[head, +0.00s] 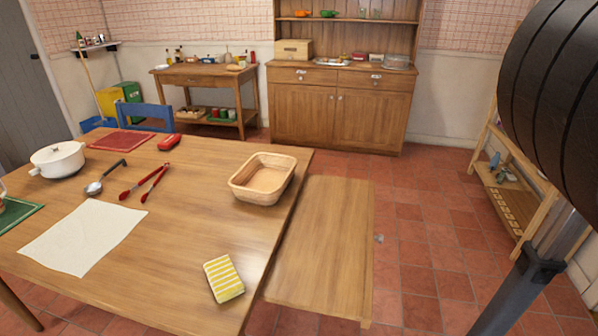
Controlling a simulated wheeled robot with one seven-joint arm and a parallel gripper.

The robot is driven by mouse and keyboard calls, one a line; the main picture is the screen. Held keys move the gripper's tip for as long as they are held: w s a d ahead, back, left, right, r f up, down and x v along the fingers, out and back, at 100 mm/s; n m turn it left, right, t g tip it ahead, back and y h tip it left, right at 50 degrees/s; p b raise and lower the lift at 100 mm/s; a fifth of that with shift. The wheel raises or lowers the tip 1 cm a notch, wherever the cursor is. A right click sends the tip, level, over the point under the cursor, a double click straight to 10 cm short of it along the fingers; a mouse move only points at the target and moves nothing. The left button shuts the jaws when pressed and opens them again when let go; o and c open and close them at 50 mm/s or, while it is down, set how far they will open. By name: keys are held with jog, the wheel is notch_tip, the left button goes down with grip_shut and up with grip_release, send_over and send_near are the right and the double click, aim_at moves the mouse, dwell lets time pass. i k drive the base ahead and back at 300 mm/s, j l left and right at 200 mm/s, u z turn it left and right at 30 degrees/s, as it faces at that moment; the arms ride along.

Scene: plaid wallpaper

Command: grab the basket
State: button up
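A tan woven basket (263,178) with a rounded rectangular shape sits upright on the wooden table (190,215), near the table's right edge. It looks empty. Dark parts of my own arm fill the right side of the head view, apart from the basket. My gripper does not show in this view.
A bench (330,245) stands along the table's right side. On the table are a yellow striped sponge (224,278), red tongs (145,184), a ladle (103,178), a white pot (58,160) and a white sheet (84,236). Tiled floor (415,225) is clear right of the bench.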

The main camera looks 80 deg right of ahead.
aim_at(264, 178)
jog(key=z, duration=1.4)
jog(key=i+z, duration=0.35)
